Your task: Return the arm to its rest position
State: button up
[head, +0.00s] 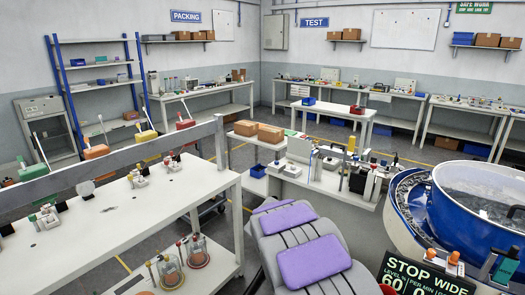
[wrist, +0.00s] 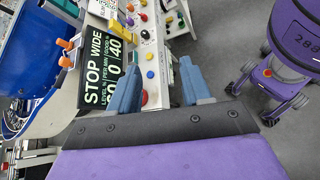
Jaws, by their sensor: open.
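My gripper (wrist: 158,74) shows in the wrist view with its two blue-grey fingers spread apart. Nothing is held between them. Behind the fingers, in the same view, is a bench with coloured buttons (wrist: 149,75). The black STOP WIDE sign (wrist: 98,70) is just left of the fingers. In the head view I cannot make out the gripper's fingers. Purple padded parts, which look like my own arm, fill the lower middle there.
The blue bowl machine (head: 455,222) stands at the right, with the sign (head: 425,275) in front of it. A white bench with devices (head: 120,222) is at the left. A control bench (head: 340,190) stands ahead. A purple wheeled unit (wrist: 292,45) is at the wrist view's right.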

jog(key=s+r+m+y, duration=0.3)
jog(key=s+m+y, duration=0.15)
jog(key=s, duration=0.95)
jog(key=s+a+m+t+y, duration=0.2)
jog(key=s+a+m+y, duration=0.2)
jog(key=s+a, duration=0.5)
jog(key=s+y, duration=0.2)
jog(key=s, duration=0.2)
jog(key=shift+s+f+t, duration=0.2)
jog(key=shift+s+t, duration=0.2)
jog(key=shift+c, duration=0.2)
jog(key=shift+c, duration=0.3)
jog(key=shift+d+m, duration=0.15)
jog(key=shift+m, duration=0.1)
